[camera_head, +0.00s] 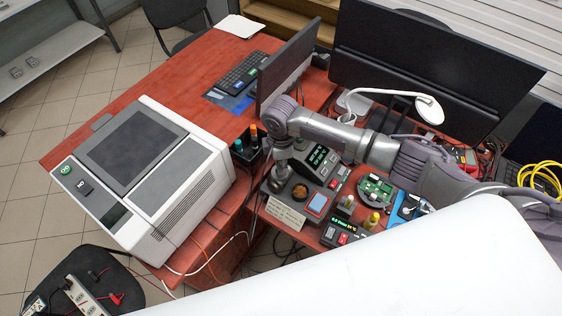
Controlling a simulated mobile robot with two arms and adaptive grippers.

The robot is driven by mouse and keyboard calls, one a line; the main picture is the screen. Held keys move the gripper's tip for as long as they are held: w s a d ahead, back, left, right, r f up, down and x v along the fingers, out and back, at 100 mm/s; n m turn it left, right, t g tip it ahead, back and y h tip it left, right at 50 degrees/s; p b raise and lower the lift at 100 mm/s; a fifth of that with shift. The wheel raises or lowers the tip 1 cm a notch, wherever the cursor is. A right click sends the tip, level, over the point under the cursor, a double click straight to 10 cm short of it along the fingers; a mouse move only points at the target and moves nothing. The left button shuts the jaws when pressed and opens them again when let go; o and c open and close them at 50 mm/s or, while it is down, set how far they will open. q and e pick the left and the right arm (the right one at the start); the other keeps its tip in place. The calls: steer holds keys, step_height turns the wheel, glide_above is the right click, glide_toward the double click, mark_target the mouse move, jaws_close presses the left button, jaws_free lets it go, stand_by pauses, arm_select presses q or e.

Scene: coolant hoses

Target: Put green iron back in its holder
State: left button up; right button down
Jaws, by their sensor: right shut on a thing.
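My right gripper (281,165) points down over the left part of the dark soldering station base, at the end of my arm that reaches in from the right. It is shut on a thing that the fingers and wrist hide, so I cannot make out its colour. A holder base with a round brassy cleaning pad (300,192) is just right of and below the fingers. I cannot tell whether the held thing touches it. No green iron handle shows clearly. My left gripper is not in view.
A soldering station (320,160) with a green display stands right of the gripper. A black cup (245,152) with orange and teal handles is close on the left. A yellow-capped piece (373,220), a circuit board (377,188) and a lamp (429,109) crowd the right.

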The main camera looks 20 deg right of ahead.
stand_by(0.3)
steer(key=shift+c, duration=2)
jaws_free()
steer(key=shift+r, duration=0.1)
steer(key=shift+r+p, duration=2.75)
steer(key=shift+p, duration=0.05)
steer(key=shift+r, duration=2.95)
